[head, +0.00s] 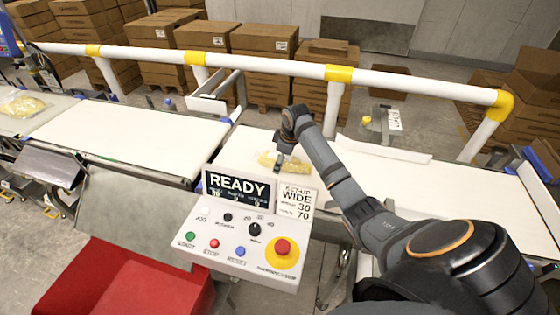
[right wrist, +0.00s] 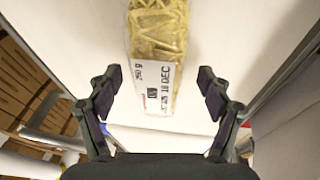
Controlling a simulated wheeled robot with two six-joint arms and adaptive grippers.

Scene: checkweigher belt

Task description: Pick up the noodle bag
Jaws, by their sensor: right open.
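The noodle bag (head: 268,160) is a clear bag of yellow noodles lying on the white belt behind the control panel. My right gripper (head: 284,150) is over it and hides part of it in the head view. In the right wrist view the bag (right wrist: 158,35) runs lengthwise away from my right gripper (right wrist: 160,88). Its white label end, printed "250 g" and "16 DEC", lies between the two open fingers in the picture. There is a gap on each side, and the fingers hold nothing. My left gripper is not in view.
A control panel (head: 240,240) reading "READY" stands in front of the belt. A white and yellow guard rail (head: 270,65) runs behind it. Another yellow bag (head: 22,106) lies on the belt at far left. A red bin (head: 125,285) is at front left.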

